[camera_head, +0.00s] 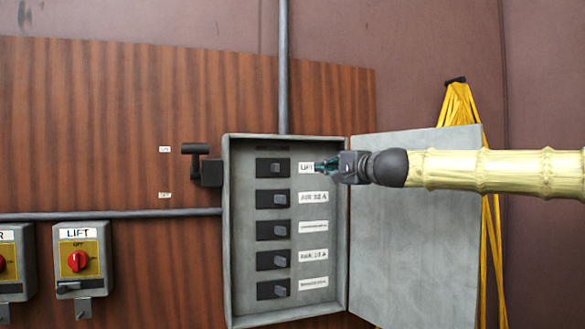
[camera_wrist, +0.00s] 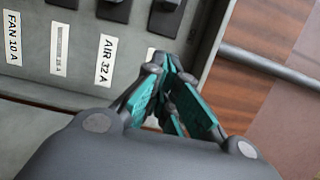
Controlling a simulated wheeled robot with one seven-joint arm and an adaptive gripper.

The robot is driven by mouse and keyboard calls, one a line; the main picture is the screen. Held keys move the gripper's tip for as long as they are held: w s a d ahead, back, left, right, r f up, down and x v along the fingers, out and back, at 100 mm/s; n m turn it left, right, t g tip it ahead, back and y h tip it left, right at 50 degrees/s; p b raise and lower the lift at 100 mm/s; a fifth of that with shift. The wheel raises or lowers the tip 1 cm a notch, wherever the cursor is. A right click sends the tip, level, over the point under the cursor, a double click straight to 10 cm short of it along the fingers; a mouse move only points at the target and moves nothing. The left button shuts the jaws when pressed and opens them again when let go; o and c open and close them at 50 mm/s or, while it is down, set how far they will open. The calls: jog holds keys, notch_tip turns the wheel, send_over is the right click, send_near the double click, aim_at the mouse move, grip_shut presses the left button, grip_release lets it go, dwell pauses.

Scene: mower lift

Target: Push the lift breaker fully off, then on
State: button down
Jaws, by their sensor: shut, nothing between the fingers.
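The lift breaker (camera_head: 273,168) is the top black breaker in the open grey panel box, left of the LIFT label (camera_head: 304,168). Its grey toggle sits slightly nearer the middle of its body than the toggles below. My gripper (camera_head: 318,167) is shut and empty, with its teal fingertips over the right part of that label, right of the breaker. In the wrist view the closed fingertips (camera_wrist: 168,60) lie just below the dark lift breaker (camera_wrist: 167,16) and partly hide its label. Whether the fingertips touch the panel I cannot tell.
Several more breakers, including AIR 32 A (camera_head: 273,199), stand in a column below. The box door (camera_head: 415,240) hangs open at the right, under my arm. A lever switch (camera_head: 205,165) is on the box's left side. A LIFT switch box (camera_head: 82,262) is at lower left.

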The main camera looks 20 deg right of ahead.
aim_at(275, 168)
jog(key=shift+w+a, duration=0.1)
jog(key=shift+w, duration=0.1)
jog(key=shift+p+x, duration=1.25)
jog(key=shift+x, duration=3.2)
jog(key=a, duration=0.1)
jog(key=a+p, duration=0.1)
jog(key=a, duration=0.1)
jog(key=shift+w+f, duration=0.1)
jog(key=shift+w, duration=0.25)
jog(key=shift+a, duration=0.6)
